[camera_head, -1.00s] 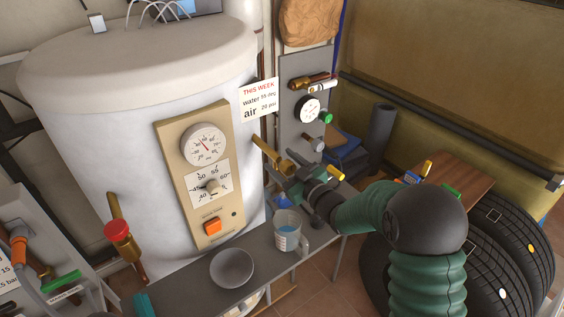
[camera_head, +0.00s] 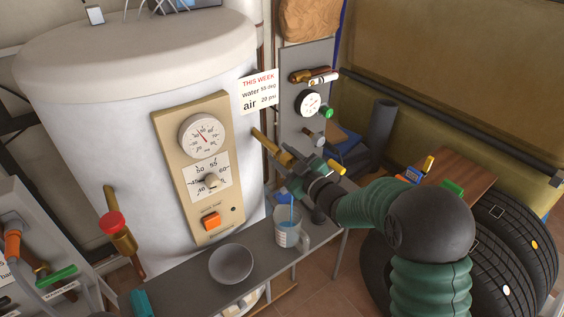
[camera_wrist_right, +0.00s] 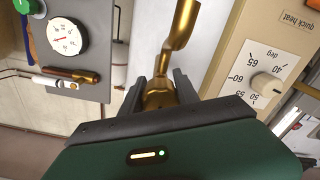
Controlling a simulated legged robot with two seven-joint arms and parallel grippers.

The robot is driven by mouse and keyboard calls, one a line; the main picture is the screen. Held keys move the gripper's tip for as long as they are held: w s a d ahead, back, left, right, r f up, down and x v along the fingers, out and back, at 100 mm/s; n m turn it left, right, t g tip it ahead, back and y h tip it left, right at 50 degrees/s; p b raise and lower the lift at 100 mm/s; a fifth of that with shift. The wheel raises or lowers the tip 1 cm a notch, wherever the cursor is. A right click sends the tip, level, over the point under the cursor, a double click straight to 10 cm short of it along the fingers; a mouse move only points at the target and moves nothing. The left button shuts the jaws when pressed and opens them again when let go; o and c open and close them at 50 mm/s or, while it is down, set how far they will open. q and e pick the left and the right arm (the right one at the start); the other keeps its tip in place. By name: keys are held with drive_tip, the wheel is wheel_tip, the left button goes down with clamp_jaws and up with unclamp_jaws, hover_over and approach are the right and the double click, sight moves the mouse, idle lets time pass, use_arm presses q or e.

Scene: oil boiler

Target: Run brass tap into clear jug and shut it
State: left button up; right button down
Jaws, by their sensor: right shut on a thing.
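The brass tap (camera_head: 263,140) sticks out from the white boiler, and its spout also shows in the wrist view (camera_wrist_right: 184,30). My right gripper (camera_head: 298,168) is shut on the tap's brass end; in the wrist view its two fingers (camera_wrist_right: 159,92) stand either side of that part. The clear jug (camera_head: 287,238) stands upright on the grey bench below the tap, its handle to the right. A thin blue stream falls into the jug's mouth. The water level inside is hard to tell. My left gripper is not in view.
A grey bowl (camera_head: 231,264) sits left of the jug on the narrow bench (camera_head: 190,281). The boiler panel (camera_head: 195,165) has a dial, a knob and an orange switch. Tyres (camera_head: 513,230) stand at right.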

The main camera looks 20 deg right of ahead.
drive_tip(key=shift+f+n, duration=0.15)
drive_tip(key=shift+n, duration=0.25)
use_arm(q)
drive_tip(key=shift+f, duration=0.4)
use_arm(e)
drive_tip(key=c, duration=0.9)
unclamp_jaws()
drive_tip(key=shift+s, duration=0.1)
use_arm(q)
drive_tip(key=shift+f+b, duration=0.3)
use_arm(e)
drive_tip(key=v, duration=1.6)
drive_tip(key=shift+s+d, duration=0.15)
drive_tip(key=shift+s, duration=0.15)
